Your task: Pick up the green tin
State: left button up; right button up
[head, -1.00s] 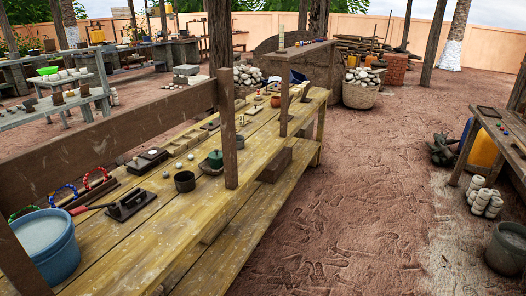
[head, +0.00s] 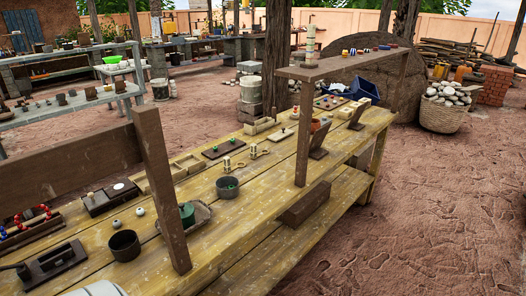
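A small green tin (head: 187,213) stands on the wooden workbench (head: 235,228) in the head view, left of the middle.
A raised wooden shelf (head: 335,64) on posts runs above the bench's far part. Trays, small figures and a blue crate (head: 363,90) lie along the bench. A stone-filled basket (head: 442,115) stands beyond. The earth floor at the right (head: 430,220) is clear.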

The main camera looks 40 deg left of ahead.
aim_at(187, 222)
jog(key=i+u, duration=0.4)
jog(key=i+l+u, duration=0.4)
jog(key=i, duration=0.2)
jog(key=i+l+u, duration=0.35)
jog(key=i, duration=0.15)
